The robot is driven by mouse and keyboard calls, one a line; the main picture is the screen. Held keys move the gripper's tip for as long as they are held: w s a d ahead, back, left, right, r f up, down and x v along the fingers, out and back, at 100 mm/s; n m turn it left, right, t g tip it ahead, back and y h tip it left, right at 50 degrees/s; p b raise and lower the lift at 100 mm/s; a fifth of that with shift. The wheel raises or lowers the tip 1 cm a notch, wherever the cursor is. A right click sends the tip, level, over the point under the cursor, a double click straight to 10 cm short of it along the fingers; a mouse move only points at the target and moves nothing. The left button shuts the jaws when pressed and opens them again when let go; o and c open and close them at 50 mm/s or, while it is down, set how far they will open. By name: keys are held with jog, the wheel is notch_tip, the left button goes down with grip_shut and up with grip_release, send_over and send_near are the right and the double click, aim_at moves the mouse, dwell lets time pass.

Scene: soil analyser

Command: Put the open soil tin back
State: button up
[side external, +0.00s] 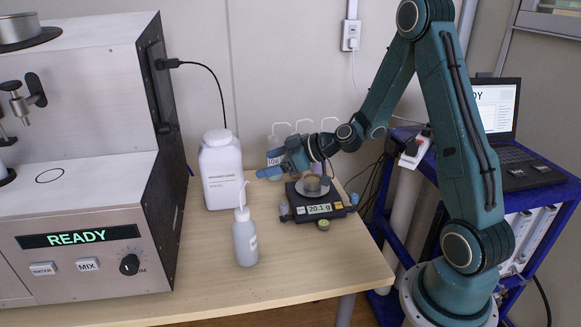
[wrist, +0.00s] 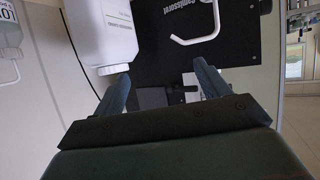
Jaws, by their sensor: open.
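The balance (side external: 320,209) reads 20.1 g. My gripper (side external: 268,172) is just left of and above the pan, its fingers pointing left toward the large white bottle (side external: 221,170). The fingers look apart from the tin. In the wrist view my gripper (wrist: 165,82) is open, with nothing between its fingers. The tin is not visible there, but the white bottle (wrist: 100,35) shows beyond the left finger.
A wash bottle (side external: 244,236) stands front left of the balance. Several spouted bottles (side external: 275,152) stand behind my gripper. The analyser (side external: 75,210) fills the left side. The table's front right is clear.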

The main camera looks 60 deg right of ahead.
jog(key=s+a+r+n+g, duration=0.1)
jog(key=s+a+r+g, duration=0.3)
jog(key=s+a+r, duration=0.5)
jog(key=s+r+m+g+h, duration=0.1)
jog(key=s+r+m+h, duration=0.1)
jog(key=s, duration=0.7)
jog(key=s+r+m+g+h, duration=0.1)
jog(key=s+r+m+h, duration=0.1)
jog(key=s, duration=0.8)
jog(key=shift+r+m, duration=0.15)
jog(key=shift+m, duration=0.35)
jog(key=shift+o, duration=0.5)
jog(key=shift+s, duration=0.35)
jog(key=shift+w, duration=0.1)
